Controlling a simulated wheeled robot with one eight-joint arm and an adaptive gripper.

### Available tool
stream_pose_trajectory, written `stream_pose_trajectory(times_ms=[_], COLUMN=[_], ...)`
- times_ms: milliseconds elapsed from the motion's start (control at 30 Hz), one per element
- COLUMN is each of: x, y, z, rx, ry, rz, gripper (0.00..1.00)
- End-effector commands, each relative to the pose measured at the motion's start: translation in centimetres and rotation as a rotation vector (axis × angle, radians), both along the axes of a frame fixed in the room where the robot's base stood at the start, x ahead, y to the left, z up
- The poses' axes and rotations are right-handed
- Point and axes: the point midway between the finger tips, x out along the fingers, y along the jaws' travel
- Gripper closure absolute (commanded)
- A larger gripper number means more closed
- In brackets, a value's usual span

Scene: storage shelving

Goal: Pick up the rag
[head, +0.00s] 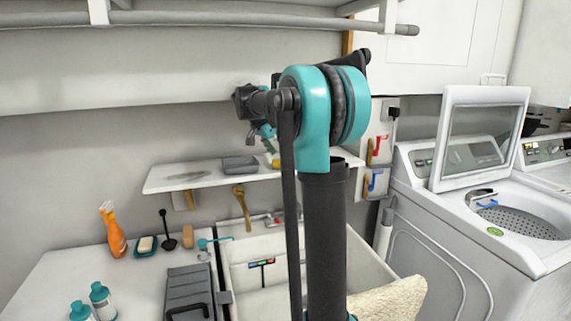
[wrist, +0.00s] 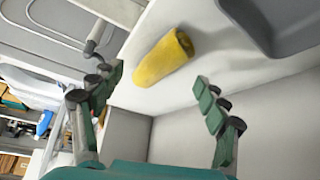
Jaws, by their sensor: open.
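A yellow rolled-up piece, which looks like the rag (wrist: 163,57), lies on the white shelf (wrist: 210,62) in the wrist view. In the head view a small yellow patch of it (head: 276,164) shows on the wall shelf (head: 215,176), partly behind my arm. My gripper (wrist: 160,88) is open and empty, its two fingers spread wide on either side of the view. The rag appears between and beyond the fingertips, apart from them. In the head view my gripper (head: 267,138) is small and partly hidden above the shelf.
A grey tray (head: 240,165) sits on the shelf to the rag's left, and also shows in the wrist view (wrist: 285,25). A sink (head: 255,280) with a beige cloth (head: 388,300) lies below. A washer with its lid up (head: 480,140) stands right.

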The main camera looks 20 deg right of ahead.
Motion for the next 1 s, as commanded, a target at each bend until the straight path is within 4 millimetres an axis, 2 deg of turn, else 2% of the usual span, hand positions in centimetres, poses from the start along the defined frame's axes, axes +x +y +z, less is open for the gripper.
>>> stream_pose_trajectory(times_ms=[200,500,933,1000], x=[0.6,0.7,0.7,0.7], y=[-1.4,-1.6,-1.6,-1.6], z=[-2.4,-2.9,-2.9,-2.9], rx=[0.000,0.001,0.001,0.001], ry=[0.001,0.001,0.001,0.001], rz=[-0.001,0.001,0.001,0.001], gripper=[0.26,0.26,0.78,0.80])
